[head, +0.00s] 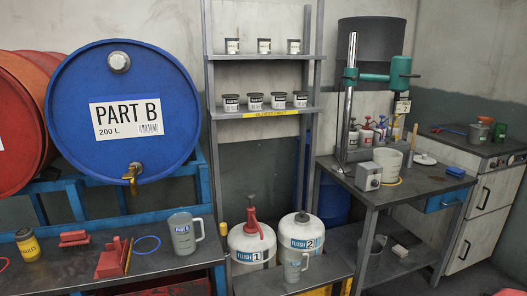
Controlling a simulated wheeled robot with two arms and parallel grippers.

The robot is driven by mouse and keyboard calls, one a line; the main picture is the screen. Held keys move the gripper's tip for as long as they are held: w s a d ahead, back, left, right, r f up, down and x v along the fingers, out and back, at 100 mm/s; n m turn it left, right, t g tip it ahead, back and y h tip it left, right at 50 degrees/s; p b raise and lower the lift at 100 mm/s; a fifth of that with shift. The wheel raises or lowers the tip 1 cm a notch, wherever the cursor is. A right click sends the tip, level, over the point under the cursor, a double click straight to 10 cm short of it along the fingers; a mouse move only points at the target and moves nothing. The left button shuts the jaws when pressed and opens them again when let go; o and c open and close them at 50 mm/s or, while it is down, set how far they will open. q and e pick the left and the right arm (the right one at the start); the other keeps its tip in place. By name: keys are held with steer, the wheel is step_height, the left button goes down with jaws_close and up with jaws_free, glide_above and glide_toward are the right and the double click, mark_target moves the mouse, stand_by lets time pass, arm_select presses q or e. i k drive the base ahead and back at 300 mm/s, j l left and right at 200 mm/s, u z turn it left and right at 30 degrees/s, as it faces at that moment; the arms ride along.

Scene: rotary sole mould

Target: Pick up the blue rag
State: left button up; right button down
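A small, flat blue thing (456,171) lies near the right edge of the dark bench top (425,186). It looks like a folded cloth and may be the blue rag, but it is too small to be sure. Nothing touches it from above. Neither of my grippers shows in the head view.
The mixer stand (352,100), a white bucket (388,165) and a grey control box (368,176) stand left of the blue thing. A blue drawer (445,201) is below it. A white cabinet (478,208) stands to the right. Bench top around the blue thing is mostly clear.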

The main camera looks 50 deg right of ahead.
mark_target(457, 172)
steer(key=z, duration=2.95)
steer(key=i+j+z, duration=0.1)
steer(key=i, duration=0.65)
